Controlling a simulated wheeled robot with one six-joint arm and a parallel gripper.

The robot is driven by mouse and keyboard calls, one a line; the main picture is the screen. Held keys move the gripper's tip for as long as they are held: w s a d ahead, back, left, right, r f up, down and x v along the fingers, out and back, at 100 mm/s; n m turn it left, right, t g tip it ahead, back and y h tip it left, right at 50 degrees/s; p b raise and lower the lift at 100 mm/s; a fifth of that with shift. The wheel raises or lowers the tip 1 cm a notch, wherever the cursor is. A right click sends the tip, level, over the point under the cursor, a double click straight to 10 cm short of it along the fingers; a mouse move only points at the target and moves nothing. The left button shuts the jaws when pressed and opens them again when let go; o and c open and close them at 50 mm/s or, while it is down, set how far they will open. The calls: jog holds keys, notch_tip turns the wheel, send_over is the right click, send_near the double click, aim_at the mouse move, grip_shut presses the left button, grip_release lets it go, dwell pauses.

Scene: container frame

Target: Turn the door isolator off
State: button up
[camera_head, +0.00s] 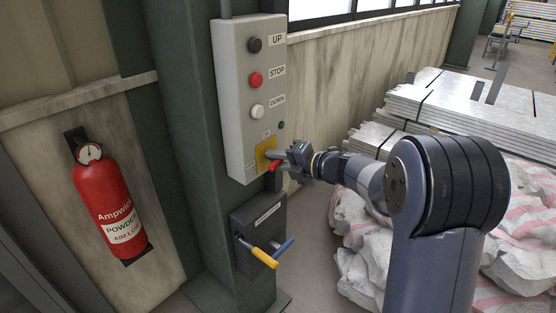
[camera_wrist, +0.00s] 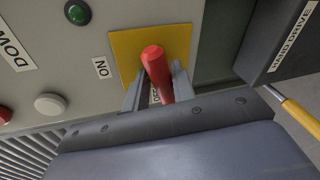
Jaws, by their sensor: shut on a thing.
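The door isolator is a red handle (camera_head: 273,166) on a yellow plate (camera_head: 262,151), low on the grey control box (camera_head: 234,105). In the wrist view the red handle (camera_wrist: 154,65) stands out from the yellow plate (camera_wrist: 124,45), with an ON label (camera_wrist: 102,67) at the plate's left side. My gripper (camera_head: 282,160) reaches in from the right. In the wrist view my gripper (camera_wrist: 158,88) has one finger on each side of the handle and is shut on it. Another label behind the handle is mostly hidden.
Black, red and white buttons (UP (camera_head: 254,45), STOP (camera_head: 255,79), DOWN (camera_head: 257,111)) sit above the isolator. A hand drive box (camera_head: 250,228) with yellow and blue handles is just below. A fire extinguisher (camera_head: 110,205) hangs left; stacked panels (camera_head: 460,105) and wrapped bundles (camera_head: 360,235) stand right.

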jog(key=shift+r+m+p, duration=0.15)
jog(key=shift+m+p, duration=0.25)
jog(key=shift+p, duration=0.25)
jog(key=shift+m+g+y+p, duration=0.4)
jog(key=shift+m+y+p, duration=0.15)
jog(key=shift+m, duration=0.35)
jog(key=o, duration=1)
jog(key=shift+d, duration=0.15)
jog(key=b+v, duration=0.1)
jog(key=v, duration=0.9)
jog(key=shift+s+d+b, duration=0.15)
jog(key=shift+d+b, duration=0.1)
jog(key=shift+b, duration=0.1)
